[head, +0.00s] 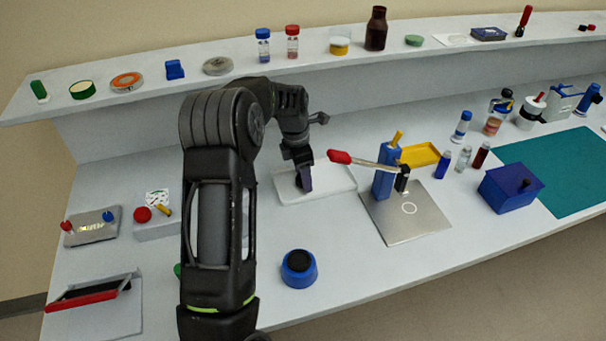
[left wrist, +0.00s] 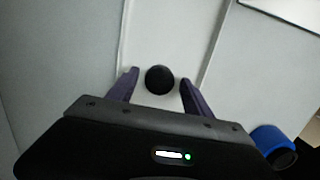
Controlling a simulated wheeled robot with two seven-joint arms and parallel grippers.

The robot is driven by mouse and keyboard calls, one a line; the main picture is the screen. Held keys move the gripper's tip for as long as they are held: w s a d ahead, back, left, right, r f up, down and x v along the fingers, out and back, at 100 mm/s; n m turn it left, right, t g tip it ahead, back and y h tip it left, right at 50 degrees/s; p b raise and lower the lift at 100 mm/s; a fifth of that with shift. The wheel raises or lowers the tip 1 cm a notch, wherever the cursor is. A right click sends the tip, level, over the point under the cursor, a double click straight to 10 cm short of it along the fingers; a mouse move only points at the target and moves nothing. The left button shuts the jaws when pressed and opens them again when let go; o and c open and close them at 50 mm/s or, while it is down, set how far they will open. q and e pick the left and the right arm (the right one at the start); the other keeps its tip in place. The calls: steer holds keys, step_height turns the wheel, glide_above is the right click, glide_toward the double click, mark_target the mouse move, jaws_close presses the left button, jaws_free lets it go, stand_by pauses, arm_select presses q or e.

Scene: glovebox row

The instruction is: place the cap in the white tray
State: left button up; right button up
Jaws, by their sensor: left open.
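The white tray (head: 335,187) lies flat on the bench in the middle of the head view. My left gripper (head: 304,182) points down over the tray's left part. In the left wrist view, a round black cap (left wrist: 159,79) sits between the two open fingers, with a gap on each side. The cap appears to lie on the tray (left wrist: 170,25), whose edges show on both sides of it. In the head view the cap is hidden behind the gripper. My right gripper is not in view.
A blue round holder with a dark top (head: 299,268) stands in front of the tray. A metal plate (head: 420,222) with a blue block and a red-tipped lever (head: 340,157) is close on the right. A shelf of small items (head: 220,85) runs behind.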

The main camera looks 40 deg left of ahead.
mark_target(298, 179)
arm_select(q)
step_height(298, 179, up, 12)
steer(key=s+b, duration=0.1)
steer(key=shift+a+r, duration=0.15)
steer(key=shift+a, duration=0.25)
steer(key=shift+s, duration=0.1)
stand_by(0.5)
